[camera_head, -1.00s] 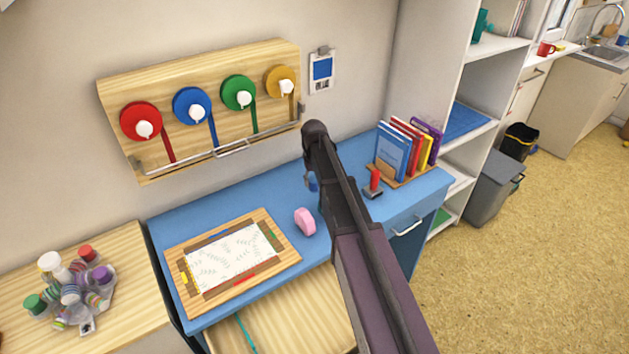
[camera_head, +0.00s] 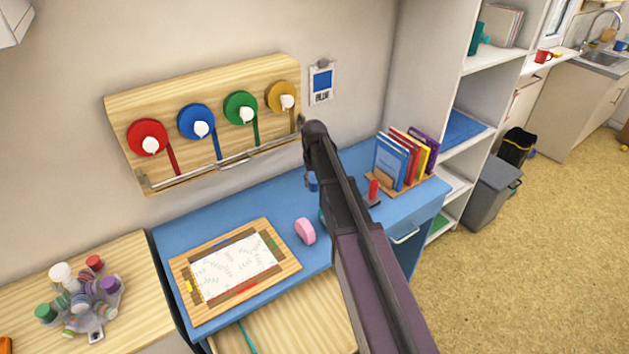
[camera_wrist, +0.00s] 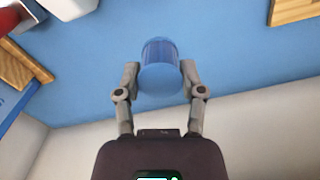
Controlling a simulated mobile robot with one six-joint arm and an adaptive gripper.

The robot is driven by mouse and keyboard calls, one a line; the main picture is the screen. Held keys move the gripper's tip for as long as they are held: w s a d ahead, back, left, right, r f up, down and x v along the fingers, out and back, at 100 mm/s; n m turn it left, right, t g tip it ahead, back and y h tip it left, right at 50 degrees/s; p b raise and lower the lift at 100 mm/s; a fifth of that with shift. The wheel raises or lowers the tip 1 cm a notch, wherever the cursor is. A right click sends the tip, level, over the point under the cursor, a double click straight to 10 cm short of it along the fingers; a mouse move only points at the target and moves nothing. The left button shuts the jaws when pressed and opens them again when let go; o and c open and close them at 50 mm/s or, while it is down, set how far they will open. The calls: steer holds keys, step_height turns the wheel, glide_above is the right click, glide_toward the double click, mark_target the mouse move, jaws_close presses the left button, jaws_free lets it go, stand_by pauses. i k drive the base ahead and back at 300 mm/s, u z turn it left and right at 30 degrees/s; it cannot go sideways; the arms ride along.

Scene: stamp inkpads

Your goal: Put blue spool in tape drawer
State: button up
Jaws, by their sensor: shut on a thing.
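In the wrist view my gripper (camera_wrist: 160,78) is shut on a blue cylinder (camera_wrist: 160,77) with a flat round end and ribbed side, over the blue desk top. I cannot tell for certain that it is a spool. In the head view my arm hides my gripper; a blue bit (camera_head: 313,182) shows beside it. Another blue spool (camera_head: 196,121) with a hanging ribbon is on the wooden wall rack (camera_head: 120,107). A drawer with a handle (camera_head: 405,236) is at the desk's right front. A pale wooden surface (camera_head: 290,315), perhaps an open drawer, is below the desk edge.
Red, green and yellow spools share the rack. On the blue desk (camera_head: 270,205) are a framed board (camera_head: 235,268), a pink roll (camera_head: 305,231), a red-handled stamp (camera_head: 374,189) and books (camera_head: 400,158). A bottle cluster (camera_head: 80,300) stands left.

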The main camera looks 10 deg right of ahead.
mark_target(320, 333)
steer(key=k, duration=1.4)
steer(key=u, duration=0.15)
